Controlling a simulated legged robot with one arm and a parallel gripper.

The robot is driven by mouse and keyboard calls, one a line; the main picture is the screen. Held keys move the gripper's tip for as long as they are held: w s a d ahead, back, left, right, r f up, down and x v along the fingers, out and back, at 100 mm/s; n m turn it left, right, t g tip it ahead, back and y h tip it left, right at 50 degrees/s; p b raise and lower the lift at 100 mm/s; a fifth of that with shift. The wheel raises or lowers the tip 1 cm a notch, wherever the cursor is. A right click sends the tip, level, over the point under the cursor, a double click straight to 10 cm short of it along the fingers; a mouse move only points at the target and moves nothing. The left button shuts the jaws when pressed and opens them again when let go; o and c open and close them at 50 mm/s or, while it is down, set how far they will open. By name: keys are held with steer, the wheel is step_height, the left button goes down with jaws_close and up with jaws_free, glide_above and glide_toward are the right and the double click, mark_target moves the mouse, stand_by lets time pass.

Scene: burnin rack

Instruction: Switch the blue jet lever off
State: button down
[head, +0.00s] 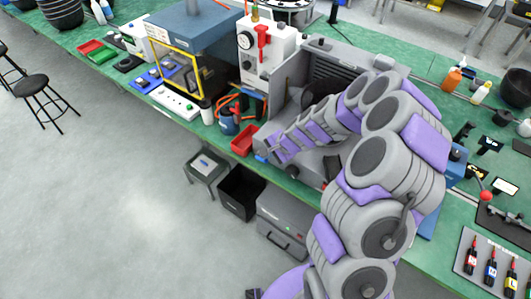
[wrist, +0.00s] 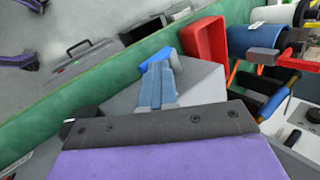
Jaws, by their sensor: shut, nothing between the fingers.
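The blue jet lever (wrist: 153,59) shows as a short blue bar just beyond my fingertips in the wrist view. In the head view a small blue piece (head: 261,158) shows at the front left corner of the grey machine (head: 330,62), close to the end of my arm. My gripper (wrist: 158,76) is shut and empty, its two grey-blue fingers side by side and pointing at the lever. I cannot tell whether the fingertips touch it. My gripper (head: 270,147) is small in the head view, and my arm covers much of the machine's front.
A red bin (wrist: 206,52) stands close to the right of the lever in the wrist view, with a blue cylinder (wrist: 250,42) and orange tubing beyond. The green bench edge (wrist: 75,90) runs behind the lever. A grey case (head: 283,225) and black bin (head: 241,190) stand below.

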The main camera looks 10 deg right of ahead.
steer(key=shift+s+d+f+p, duration=0.3)
steer(key=shift+s+d+f, duration=0.1)
steer(key=shift+f, duration=0.2)
steer(key=shift+s+a+f, duration=0.1)
steer(key=shift+s+f, duration=0.15)
steer(key=shift+f, duration=0.2)
steer(key=shift+s+f, duration=0.3)
steer(key=shift+f, duration=0.05)
steer(key=shift+w+r+p, duration=0.15)
steer(key=shift+r+p, duration=0.35)
steer(key=shift+r, duration=0.05)
steer(key=s+d+r+p, duration=0.1)
steer(key=d+r, duration=0.1)
steer(key=s+d+r+p, duration=0.1)
steer(key=d+r, duration=0.1)
steer(key=s+d+r+p, duration=0.1)
steer(key=d+r, duration=0.1)
steer(key=shift+s+d+r, duration=0.2)
steer(key=shift+s+d, duration=0.15)
steer(key=shift+s, duration=0.05)
steer(key=shift+s+d+r, duration=0.25)
steer(key=shift+s+d, duration=0.35)
steer(key=shift+d, duration=0.3)
steer(key=shift+a, duration=0.1)
